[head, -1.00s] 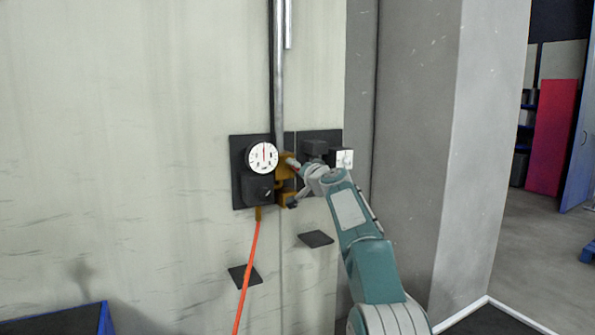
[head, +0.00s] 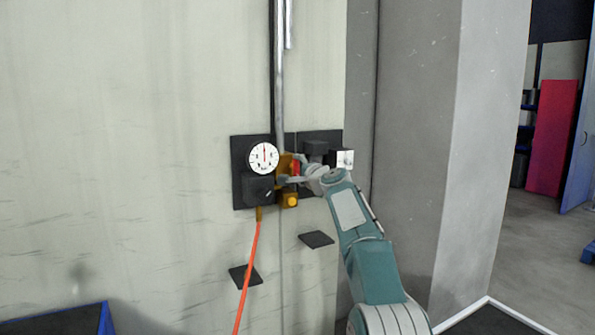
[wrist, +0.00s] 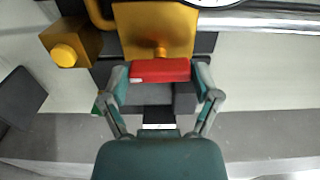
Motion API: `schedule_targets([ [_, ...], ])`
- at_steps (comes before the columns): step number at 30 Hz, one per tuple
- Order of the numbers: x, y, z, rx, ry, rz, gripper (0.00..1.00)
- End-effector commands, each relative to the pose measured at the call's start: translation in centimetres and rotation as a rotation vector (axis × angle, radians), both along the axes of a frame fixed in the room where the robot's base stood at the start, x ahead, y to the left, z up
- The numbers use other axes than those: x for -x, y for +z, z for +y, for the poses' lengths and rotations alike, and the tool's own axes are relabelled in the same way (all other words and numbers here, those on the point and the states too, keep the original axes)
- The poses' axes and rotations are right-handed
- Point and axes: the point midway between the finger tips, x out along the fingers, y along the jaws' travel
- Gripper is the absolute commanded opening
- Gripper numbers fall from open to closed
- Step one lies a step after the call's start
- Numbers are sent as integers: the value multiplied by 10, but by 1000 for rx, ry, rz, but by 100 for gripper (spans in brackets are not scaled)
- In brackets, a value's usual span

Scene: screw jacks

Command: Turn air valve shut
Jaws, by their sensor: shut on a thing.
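The air valve is a yellow-brass body (head: 284,164) on a dark wall panel, just right of the round gauge. Its red handle (head: 296,168) stands roughly upright in the head view. In the wrist view the handle (wrist: 160,70) lies crosswise in front of the brass block (wrist: 155,30). My gripper (wrist: 162,78) is shut on the red handle, one finger at each end of it. In the head view my gripper (head: 291,173) reaches the valve from the right and partly hides it.
A white gauge (head: 264,158) sits left of the valve, above an orange hose (head: 247,270). A yellow knob (head: 291,201) is below the valve; it also shows in the wrist view (wrist: 64,55). A metal pipe (head: 279,80) runs up the wall. A grey pillar (head: 410,140) stands right.

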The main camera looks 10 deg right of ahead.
Motion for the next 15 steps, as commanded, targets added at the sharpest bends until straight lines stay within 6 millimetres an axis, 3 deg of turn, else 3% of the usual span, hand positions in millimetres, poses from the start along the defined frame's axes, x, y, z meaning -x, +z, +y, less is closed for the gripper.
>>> schedule_targets([
  [15, -2, -7, -1, -46, -1, 26, 32],
])
